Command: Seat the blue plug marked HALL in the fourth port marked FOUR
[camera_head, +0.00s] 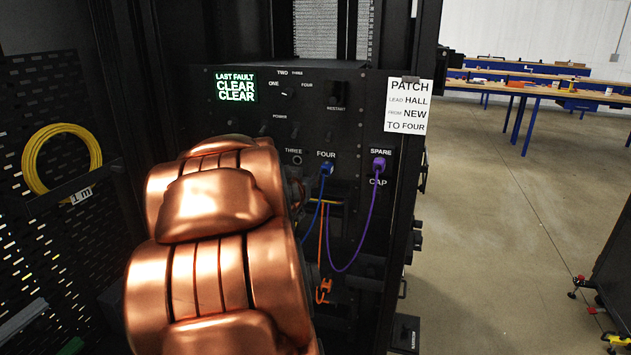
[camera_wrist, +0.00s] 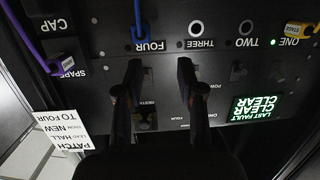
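The blue plug (camera_head: 326,169) sits at the port just below the FOUR label (camera_head: 326,155), with its blue cable hanging down. It also shows in the upside-down wrist view (camera_wrist: 141,35), beside the FOUR label (camera_wrist: 149,46). I cannot read a HALL mark on it, nor tell how deep it sits. My gripper (camera_wrist: 160,66) is open and empty in the wrist view, its two fingers apart in front of the panel. The blue plug lies beyond the fingertips, apart from them. My copper arm hides the gripper in the head view.
A purple plug (camera_head: 378,164) sits under SPARE, its cable looping down. An orange cable (camera_head: 322,250) hangs below the panel. A yellow plug (camera_wrist: 298,29) is near ONE. The THREE port (camera_wrist: 199,28) looks empty. A patch note (camera_head: 408,105) hangs on the rack's right. The screen (camera_head: 236,88) reads CLEAR.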

